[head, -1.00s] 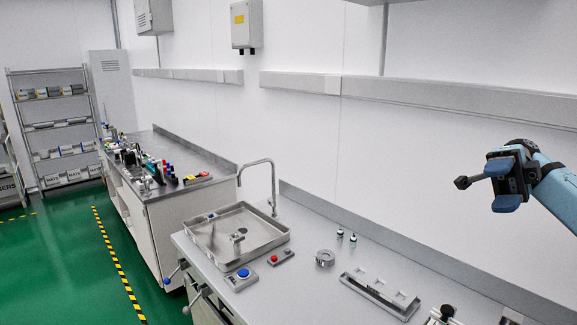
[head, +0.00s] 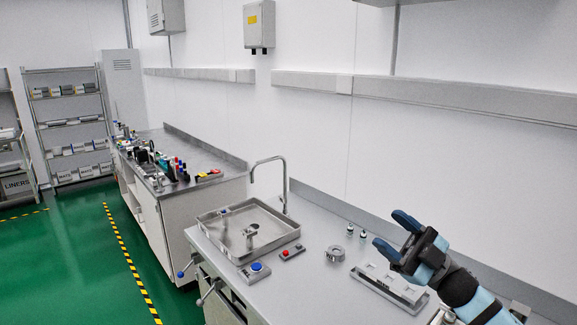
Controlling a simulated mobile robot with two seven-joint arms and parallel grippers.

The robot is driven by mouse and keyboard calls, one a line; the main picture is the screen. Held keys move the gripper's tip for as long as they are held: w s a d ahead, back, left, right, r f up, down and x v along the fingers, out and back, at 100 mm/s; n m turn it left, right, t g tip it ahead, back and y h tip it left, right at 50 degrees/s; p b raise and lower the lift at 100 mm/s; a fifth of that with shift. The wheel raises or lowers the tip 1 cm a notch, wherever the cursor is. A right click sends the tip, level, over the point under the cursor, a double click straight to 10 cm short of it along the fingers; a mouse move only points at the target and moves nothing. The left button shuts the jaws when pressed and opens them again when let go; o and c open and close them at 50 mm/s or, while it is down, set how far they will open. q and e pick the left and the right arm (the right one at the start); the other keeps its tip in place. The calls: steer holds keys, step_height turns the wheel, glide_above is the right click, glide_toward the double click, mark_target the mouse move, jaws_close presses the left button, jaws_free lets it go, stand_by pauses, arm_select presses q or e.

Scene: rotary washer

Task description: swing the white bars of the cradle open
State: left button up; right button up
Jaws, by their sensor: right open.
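A long grey holder (head: 378,293) lies on the near bench, right of the sink, and may be the cradle. Its right part is partly behind my right gripper. White bars on it are too small to tell apart here. My right gripper (head: 391,231), with dark blue fingers, is open and empty. It shows in front of and above the holder's right end, with its fingers pointing up and left. I cannot see it touching anything. My left gripper is not in view.
A steel sink tray (head: 205,216) with a tall tap stands on the bench. In front of it are a blue button (head: 256,267) and a red button (head: 286,252). A grey ring (head: 335,254) and two small bottles (head: 362,233) stand behind the holder.

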steer(key=s+d+f+m+t+h, duration=0.25)
steer(key=s+f+m+h, duration=0.25)
steer(key=f+m+h, duration=0.55)
steer(key=s+d+f+m+t+h, duration=0.1)
steer(key=s+f+m+t+h, duration=0.3)
steer(key=f+m+h, duration=0.6)
steer(key=s+d+f+g+h, duration=0.15)
steer(key=s+f+g, duration=0.4)
steer(key=s, duration=0.65)
steer(key=s+d+f+g+h, duration=0.15)
steer(key=s+f+g, duration=0.4)
steer(key=s, duration=0.55)
steer(key=w+a+f+t+y+b, duration=0.1)
steer(key=w+a+f+t, duration=0.1)
steer(key=f, duration=0.6)
steer(key=w+a+f+t+y+b, duration=0.1)
steer(key=w+a+f+t+y, duration=0.1)
steer(key=f, duration=0.5)
steer(key=w+a+t, duration=0.1)
steer(key=a+t, duration=0.1)
steer(key=t, duration=0.1)
steer(key=shift+w+f+b, duration=0.3)
steer(key=shift+f+b, duration=0.1)
